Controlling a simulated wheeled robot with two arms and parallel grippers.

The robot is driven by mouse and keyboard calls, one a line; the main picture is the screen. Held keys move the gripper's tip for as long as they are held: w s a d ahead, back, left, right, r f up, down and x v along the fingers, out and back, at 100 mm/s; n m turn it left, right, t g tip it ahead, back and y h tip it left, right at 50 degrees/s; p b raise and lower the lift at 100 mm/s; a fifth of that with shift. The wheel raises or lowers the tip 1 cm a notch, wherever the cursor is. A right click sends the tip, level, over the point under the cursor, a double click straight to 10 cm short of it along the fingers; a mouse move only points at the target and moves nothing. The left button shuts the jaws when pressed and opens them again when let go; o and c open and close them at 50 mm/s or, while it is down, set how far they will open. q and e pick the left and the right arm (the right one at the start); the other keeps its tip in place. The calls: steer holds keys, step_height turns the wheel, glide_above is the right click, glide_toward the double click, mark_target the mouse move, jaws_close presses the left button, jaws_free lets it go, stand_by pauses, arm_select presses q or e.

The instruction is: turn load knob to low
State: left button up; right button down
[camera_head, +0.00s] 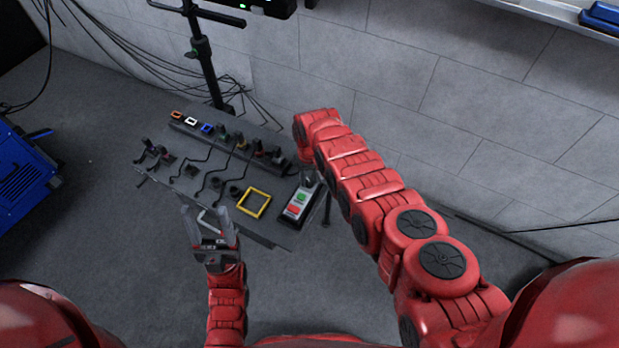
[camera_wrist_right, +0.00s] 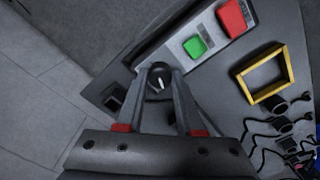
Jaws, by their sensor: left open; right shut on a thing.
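The load knob (camera_wrist_right: 158,84) is a small dark round knob with a white pointer mark, on the end of a grey control box (camera_wrist_right: 180,53) in the right wrist view. My right gripper (camera_wrist_right: 160,75) has its two fingers on either side of it, shut on it. In the head view the right gripper (camera_head: 309,179) is at the far end of the control box (camera_head: 287,217), and the knob is hidden there. I cannot read any low or high marking. My left gripper (camera_head: 206,213) is open and empty, over the table's front edge.
The control box has a green button (camera_head: 300,196) and a red button (camera_head: 293,210). A yellow square frame (camera_head: 242,197) lies left of it on the grey table (camera_head: 273,233). Several connectors and cables cover the rest. A stand (camera_head: 202,55) rises behind; a blue machine (camera_head: 24,170) is far left.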

steer(key=shift+m, duration=0.3)
steer(key=m, duration=0.4)
steer(key=shift+m+b, duration=0.35)
steer(key=shift+m, duration=1.75)
steer(key=c, duration=0.5)
jaws_free()
steer(key=shift+r, duration=0.1)
